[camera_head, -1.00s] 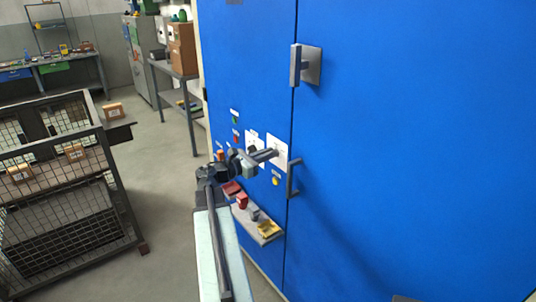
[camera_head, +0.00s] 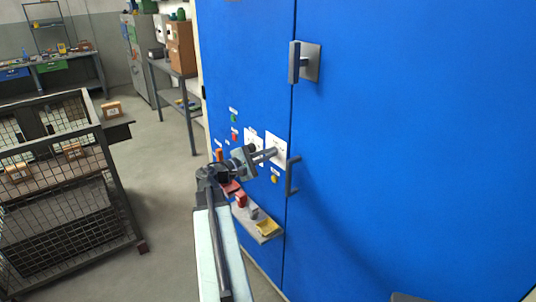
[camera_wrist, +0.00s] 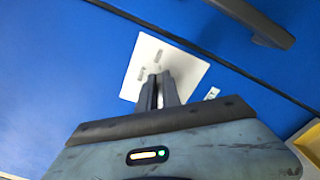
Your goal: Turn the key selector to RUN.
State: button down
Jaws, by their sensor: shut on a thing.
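The blue cabinet (camera_head: 420,130) carries a white selector plate (camera_head: 283,141) left of its lower door handle. In the wrist view the plate (camera_wrist: 190,66) looks tilted and bears small grey marks that I cannot read. My gripper (camera_head: 272,153) reaches to this plate, and in the wrist view its two dark fingers (camera_wrist: 160,84) are close together in front of it. They are shut on the key selector, which they hide. I cannot tell which position the key points to.
The lower door handle (camera_head: 291,176) is close to the right of my gripper. A small shelf (camera_head: 266,238) with several coloured items juts out below. Buttons and another white plate are to the left. A mesh cart (camera_head: 122,190) stands left on open floor.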

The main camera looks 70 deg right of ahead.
jog(key=shift+s+f+m, duration=0.1)
jog(key=shift+f+m, duration=0.1)
jog(key=shift+m, duration=0.4)
jog(key=shift+a, duration=0.1)
jog(key=c, duration=1.5)
grip_release()
jog(key=shift+c, duration=0.2)
jog(key=v, duration=0.7)
jog(key=shift+a, duration=0.3)
jog(key=shift+w, duration=0.25)
